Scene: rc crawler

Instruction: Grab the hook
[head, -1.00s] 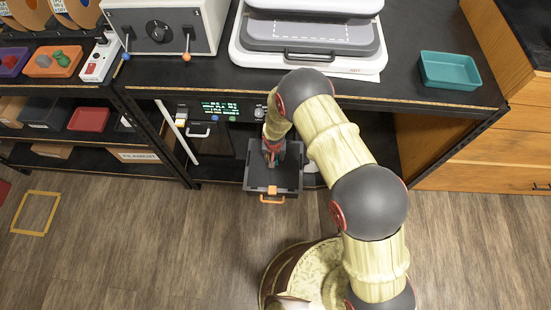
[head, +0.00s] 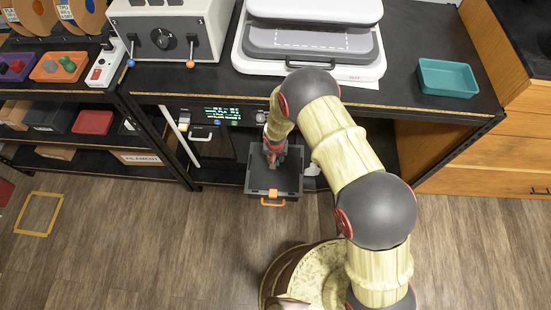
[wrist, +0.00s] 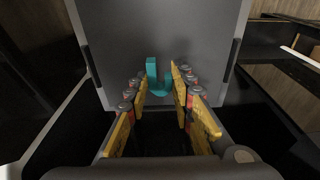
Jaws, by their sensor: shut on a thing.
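The teal hook (wrist: 152,70) shows in the wrist view, between my fingertips, against the grey inside of a bin. It has an upright stem and a curved lower part. My gripper (wrist: 161,88) has its yellow finger pads on either side of the hook and is shut on it. In the head view my gripper (head: 274,154) reaches down into the dark grey bin (head: 288,191) with an orange latch. The hook is hidden there by my gripper and wrist.
The bin sits in front of the opening under a black worktop (head: 200,84). On the worktop are a heat press (head: 310,65), a grey control box (head: 205,22) and an empty teal tray (head: 447,78). A shelf unit stands at left. Wooden floor lies open in front.

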